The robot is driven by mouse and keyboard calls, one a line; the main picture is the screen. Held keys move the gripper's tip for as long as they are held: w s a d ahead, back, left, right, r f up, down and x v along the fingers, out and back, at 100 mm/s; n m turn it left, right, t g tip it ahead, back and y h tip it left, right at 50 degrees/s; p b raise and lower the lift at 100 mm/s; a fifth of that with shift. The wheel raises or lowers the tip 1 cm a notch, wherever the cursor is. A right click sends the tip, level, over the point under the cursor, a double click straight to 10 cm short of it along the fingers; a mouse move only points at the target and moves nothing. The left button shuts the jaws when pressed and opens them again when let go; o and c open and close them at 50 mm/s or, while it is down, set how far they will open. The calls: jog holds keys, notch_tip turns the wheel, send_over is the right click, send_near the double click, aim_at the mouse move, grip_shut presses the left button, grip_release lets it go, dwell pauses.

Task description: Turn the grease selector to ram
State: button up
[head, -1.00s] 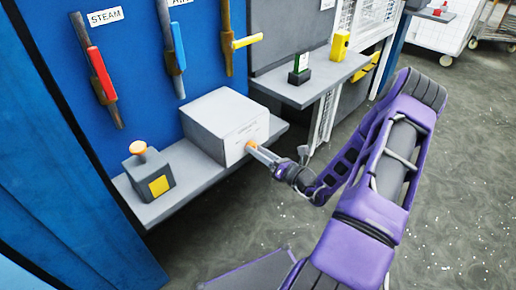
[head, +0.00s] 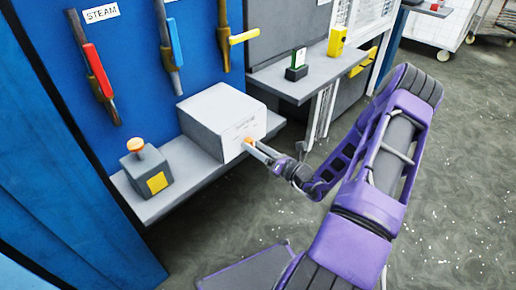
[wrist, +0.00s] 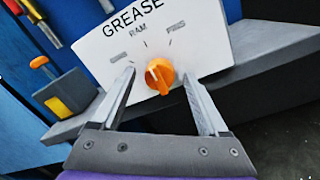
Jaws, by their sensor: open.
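The grease selector is an orange knob (wrist: 160,75) on the white front of a grey box (head: 212,108). In the wrist view the panel reads GREASE, with RAM above the knob, a label at right that looks like PINS, and a blurred label at left. A pale mark shows on the knob's upper left part; I cannot tell for sure which label it points to. My gripper (wrist: 159,72) is open, with one finger on each side of the knob and gaps showing between. In the head view my gripper (head: 256,148) is right at the box front, largely covering the knob.
The box sits on a grey shelf (head: 157,207). Levers with red (head: 98,70), blue and yellow handles hang on the blue wall above. Another shelf (head: 312,84) is behind right.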

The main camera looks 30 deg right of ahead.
jog(key=r+v, duration=0.1)
jog(key=v, duration=1.6)
jog(key=shift+s+f, duration=0.2)
jog(key=shift+f, duration=0.2)
jog(key=shift+w+r, duration=0.1)
